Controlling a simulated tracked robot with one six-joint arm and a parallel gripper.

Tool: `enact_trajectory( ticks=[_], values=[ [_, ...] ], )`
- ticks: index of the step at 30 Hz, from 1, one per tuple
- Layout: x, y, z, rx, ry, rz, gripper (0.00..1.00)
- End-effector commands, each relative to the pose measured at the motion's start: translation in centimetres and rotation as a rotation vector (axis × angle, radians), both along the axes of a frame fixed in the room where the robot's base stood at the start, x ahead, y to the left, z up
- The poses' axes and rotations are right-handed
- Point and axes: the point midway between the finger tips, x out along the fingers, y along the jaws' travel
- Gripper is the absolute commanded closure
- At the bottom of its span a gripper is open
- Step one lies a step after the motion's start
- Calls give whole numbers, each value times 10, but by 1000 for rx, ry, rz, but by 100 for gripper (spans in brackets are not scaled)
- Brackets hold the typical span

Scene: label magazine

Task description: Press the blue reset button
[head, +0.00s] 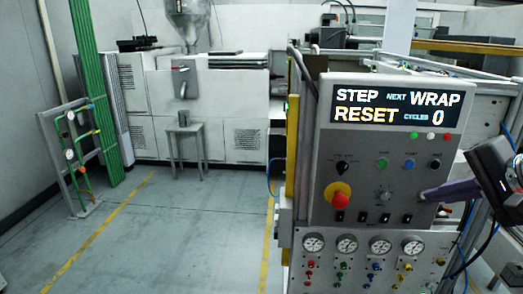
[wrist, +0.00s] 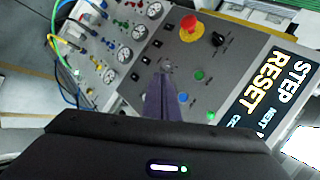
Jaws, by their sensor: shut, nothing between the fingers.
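The blue reset button (head: 409,164) sits on the upright grey control panel, right of a green button (head: 382,163). The blue button (wrist: 183,97) also shows in the wrist view, just right of my fingers. My gripper (head: 423,196) has dark purple fingers and is shut and empty. In the head view its tips are below and slightly right of the blue button, in front of the panel. In the wrist view my gripper (wrist: 160,80) points at the panel beside the blue button. The tips do not cover the button. Whether they touch the panel, I cannot tell.
The display (head: 397,105) reads STEP RESET, NEXT WRAP, CYCLES 0. A red mushroom button (head: 339,200) on a yellow base, a black selector (head: 342,167) and a grey knob (head: 385,197) are nearby. Gauges (head: 380,246) line the lower panel.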

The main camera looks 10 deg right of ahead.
Motion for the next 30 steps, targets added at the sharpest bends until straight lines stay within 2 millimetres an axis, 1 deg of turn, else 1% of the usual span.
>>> enact_trajectory(
  ticks=[3,13,17,23,30],
  values=[
    [0,-3,5,6,-16,-11,100],
    [1,-2,4,5,-14,-7,100],
    [6,-3,4,5,-14,-5,100],
    [21,-6,4,6,-14,-4,100],
    [46,-13,4,6,-13,-3,100]
  ],
)
